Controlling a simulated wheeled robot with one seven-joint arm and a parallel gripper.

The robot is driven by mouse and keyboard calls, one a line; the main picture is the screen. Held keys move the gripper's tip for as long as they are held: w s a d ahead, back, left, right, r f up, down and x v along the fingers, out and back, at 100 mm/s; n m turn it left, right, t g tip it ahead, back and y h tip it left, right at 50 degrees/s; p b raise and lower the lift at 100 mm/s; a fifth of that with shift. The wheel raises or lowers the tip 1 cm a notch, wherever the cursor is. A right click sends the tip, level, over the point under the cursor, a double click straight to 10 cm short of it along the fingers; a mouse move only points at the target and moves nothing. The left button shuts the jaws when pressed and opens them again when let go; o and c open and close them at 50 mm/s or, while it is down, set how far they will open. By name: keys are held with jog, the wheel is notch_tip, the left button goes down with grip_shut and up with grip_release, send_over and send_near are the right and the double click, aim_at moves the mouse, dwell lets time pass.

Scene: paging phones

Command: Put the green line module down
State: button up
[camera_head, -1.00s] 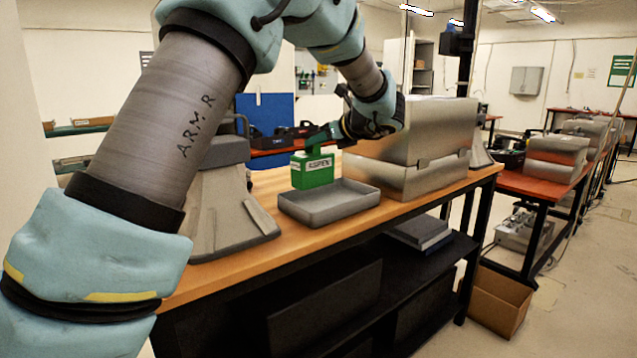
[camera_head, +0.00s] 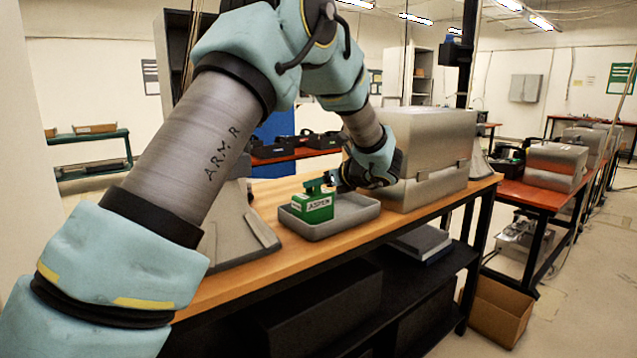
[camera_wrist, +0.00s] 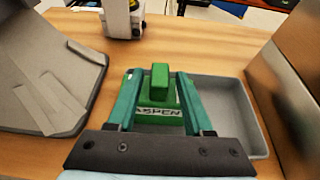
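The green line module (camera_head: 313,211), a box with a white label reading ASPEN and a narrow knob on top, sits upright in the left part of the shallow grey tray (camera_head: 345,228). It also shows in the wrist view (camera_wrist: 160,82), with its knob between my two teal fingers. My gripper (camera_head: 322,184) is at the knob. In the wrist view, my gripper (camera_wrist: 160,88) looks open, with green module top showing in the gaps on both sides of the knob. The module's underside is hidden.
A large grey metal case (camera_head: 425,150) stands right of the tray on the wooden bench. A grey sloped stand (camera_wrist: 50,85) is to the left. A small whitish device (camera_wrist: 122,18) stands farther back. Bench top (camera_head: 265,270) in front of the tray is bare.

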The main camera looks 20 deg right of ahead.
jog(key=shift+o, duration=0.5)
jog(key=b+v, duration=0.2)
jog(key=v, duration=1)
jog(key=shift+b, duration=0.35)
jog(key=shift+s, duration=0.1)
